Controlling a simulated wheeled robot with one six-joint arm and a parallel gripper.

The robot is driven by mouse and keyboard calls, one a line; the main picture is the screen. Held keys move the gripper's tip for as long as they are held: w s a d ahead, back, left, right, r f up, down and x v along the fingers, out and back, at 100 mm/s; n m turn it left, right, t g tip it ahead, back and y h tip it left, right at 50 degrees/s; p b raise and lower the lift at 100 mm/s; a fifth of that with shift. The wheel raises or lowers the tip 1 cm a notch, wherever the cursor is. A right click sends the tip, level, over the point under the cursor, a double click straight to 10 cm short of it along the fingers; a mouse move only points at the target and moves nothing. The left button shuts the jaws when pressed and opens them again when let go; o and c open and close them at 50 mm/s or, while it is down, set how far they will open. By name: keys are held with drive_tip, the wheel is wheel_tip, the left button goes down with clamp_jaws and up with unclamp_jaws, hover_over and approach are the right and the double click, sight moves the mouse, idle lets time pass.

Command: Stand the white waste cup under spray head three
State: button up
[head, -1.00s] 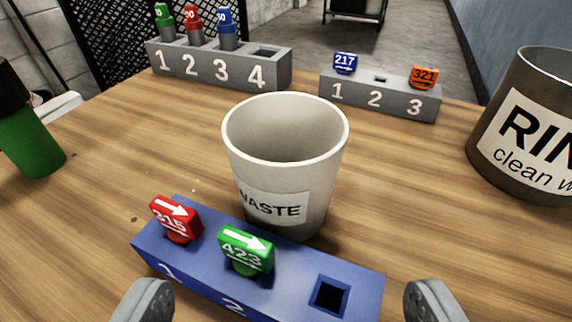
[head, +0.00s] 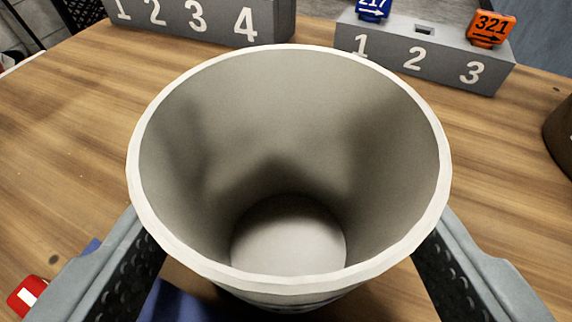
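The white waste cup (head: 290,170) fills the middle of the view, and I look down into its empty inside. It is upright, and its label is out of sight. My gripper (head: 290,265) is open, with one finger on each side of the cup below the rim. The dark inner pads show, and a gap appears between them and the lower cup wall, so I cannot see contact. I cannot make out any mounted spray head three in view.
A grey block (head: 420,55) numbered 1 to 3 holds a blue tag and an orange 321 tag (head: 491,28), with slot 2 empty. Another numbered grey block (head: 200,22) stands at back left. A red tag (head: 28,296) and part of a blue block (head: 180,303) show near.

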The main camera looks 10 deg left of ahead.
drive_tip(key=shift+x, duration=0.8)
drive_tip(key=c, duration=0.7)
drive_tip(key=shift+r, duration=0.15)
wheel_tip(320, 180, up, 10)
idle(0.4)
